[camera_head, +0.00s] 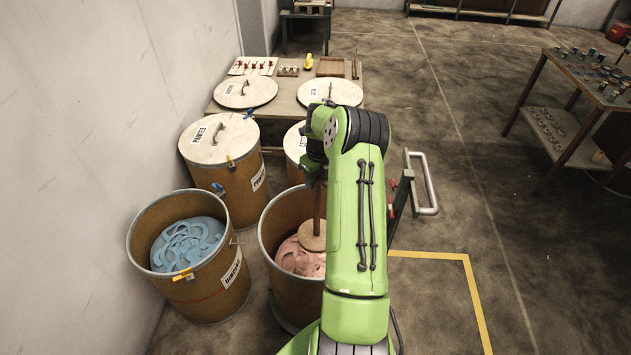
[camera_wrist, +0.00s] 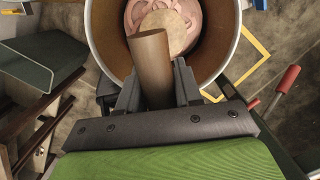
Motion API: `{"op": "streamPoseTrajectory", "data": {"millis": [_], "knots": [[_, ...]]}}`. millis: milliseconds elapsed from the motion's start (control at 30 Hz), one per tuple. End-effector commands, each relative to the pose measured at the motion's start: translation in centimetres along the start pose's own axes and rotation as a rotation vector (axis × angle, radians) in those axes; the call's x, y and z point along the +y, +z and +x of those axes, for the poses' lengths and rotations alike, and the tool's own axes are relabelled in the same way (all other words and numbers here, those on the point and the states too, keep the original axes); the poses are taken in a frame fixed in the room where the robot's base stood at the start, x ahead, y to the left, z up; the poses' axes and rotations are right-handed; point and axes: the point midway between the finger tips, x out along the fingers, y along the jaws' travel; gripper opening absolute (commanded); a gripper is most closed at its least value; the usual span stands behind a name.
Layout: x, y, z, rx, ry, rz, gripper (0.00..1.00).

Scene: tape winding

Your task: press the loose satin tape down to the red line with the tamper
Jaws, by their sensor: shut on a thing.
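My gripper (camera_wrist: 154,88) is shut on the upright wooden handle of the tamper (camera_wrist: 150,62). In the head view the tamper's round wooden disc (camera_head: 313,236) is inside the right front drum (camera_head: 264,238), over loose pink tape (camera_head: 296,260). I cannot tell whether the disc touches the tape. In the wrist view the disc (camera_wrist: 166,31) covers much of the pink tape (camera_wrist: 195,18). My arm hides the drum's right side in the head view. No red line shows inside this drum.
A drum with blue tape (camera_head: 136,240) stands close on the left. A lidded drum (camera_head: 236,178) stands behind it, and another is partly hidden by my arm. A table (camera_head: 285,103) with lids and small tools is beyond. Open floor (camera_head: 450,190) lies right.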

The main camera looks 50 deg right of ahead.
Motion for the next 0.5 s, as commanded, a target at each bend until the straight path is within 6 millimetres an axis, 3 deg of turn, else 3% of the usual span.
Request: {"op": "streamPoseTrajectory", "data": {"millis": [33,500], "knots": [[-0.1,0.2,-1.2,-0.004,-0.003,0.000,0.04],[0.0,0.9,-7.1,-0.003,-0.002,0.000,0.04]]}}
